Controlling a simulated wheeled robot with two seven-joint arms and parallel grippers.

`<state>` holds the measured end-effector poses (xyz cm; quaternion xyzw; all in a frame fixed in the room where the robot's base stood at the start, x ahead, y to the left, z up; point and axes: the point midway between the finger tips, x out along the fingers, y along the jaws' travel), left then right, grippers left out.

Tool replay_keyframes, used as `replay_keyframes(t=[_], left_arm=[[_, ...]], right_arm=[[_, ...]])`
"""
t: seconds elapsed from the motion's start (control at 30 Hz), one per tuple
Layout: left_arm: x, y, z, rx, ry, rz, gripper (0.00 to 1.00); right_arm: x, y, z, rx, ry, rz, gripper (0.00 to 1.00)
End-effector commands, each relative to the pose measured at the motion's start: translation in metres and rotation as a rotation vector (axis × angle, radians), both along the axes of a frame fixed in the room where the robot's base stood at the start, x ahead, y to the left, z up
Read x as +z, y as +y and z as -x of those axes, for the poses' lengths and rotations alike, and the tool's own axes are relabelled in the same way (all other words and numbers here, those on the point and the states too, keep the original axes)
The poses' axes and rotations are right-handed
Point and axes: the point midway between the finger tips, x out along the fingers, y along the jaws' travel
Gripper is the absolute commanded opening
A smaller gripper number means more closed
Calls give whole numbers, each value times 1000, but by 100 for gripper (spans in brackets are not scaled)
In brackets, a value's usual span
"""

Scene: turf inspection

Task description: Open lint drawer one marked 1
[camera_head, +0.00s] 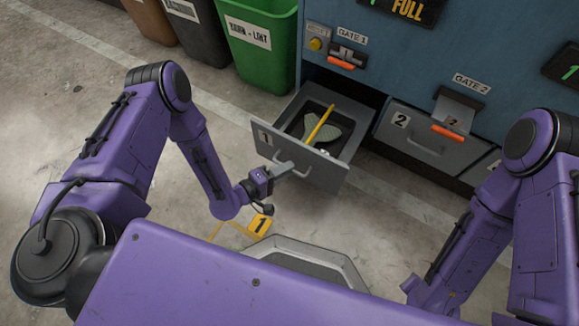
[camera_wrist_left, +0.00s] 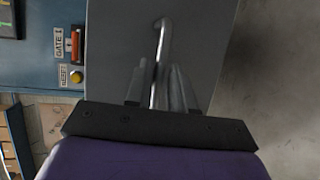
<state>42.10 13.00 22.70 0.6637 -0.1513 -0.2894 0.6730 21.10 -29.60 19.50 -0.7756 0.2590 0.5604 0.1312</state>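Lint drawer one (camera_head: 335,175), grey with a "1" label on its front, is pulled well out of the blue machine. Its open top shows a yellow stick (camera_head: 320,125) and a pale mesh piece (camera_head: 328,135) inside. My left gripper (camera_head: 286,169) is at the bar handle (camera_head: 300,170) on the drawer front. In the left wrist view the handle (camera_wrist_left: 162,45) runs between the two fingers (camera_wrist_left: 158,88), which look closed around it; the exact contact is hard to see. My right gripper is out of view.
Drawer two (camera_head: 420,142) is shut to the right, with an orange-handled gate 2 lever (camera_head: 448,133) above it. A green bin (camera_head: 258,45) and darker bins stand at the left. A yellow "1" floor marker (camera_head: 259,224) lies below the left gripper. Concrete floor in front is mostly clear.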

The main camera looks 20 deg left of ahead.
Motion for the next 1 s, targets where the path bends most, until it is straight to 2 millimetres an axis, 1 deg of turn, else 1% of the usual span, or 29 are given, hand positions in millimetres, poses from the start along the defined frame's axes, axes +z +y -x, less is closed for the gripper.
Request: replay_keyframes(t=[0.03,0.2,0.3,0.4,0.53,0.93,1.0], left_arm=[[6,8,10,3,6,0,23],[14,32,43,4,6,-1,23],[16,44,58,4,5,-1,23],[17,50,66,3,3,0,23],[17,53,70,1,1,0,23],[16,52,70,2,1,0,23],[19,52,70,2,1,0,23]], right_arm=[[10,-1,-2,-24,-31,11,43],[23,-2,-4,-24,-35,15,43],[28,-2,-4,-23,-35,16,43],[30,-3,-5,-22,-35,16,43],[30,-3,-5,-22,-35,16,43],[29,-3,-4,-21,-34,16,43],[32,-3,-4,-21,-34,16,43]])
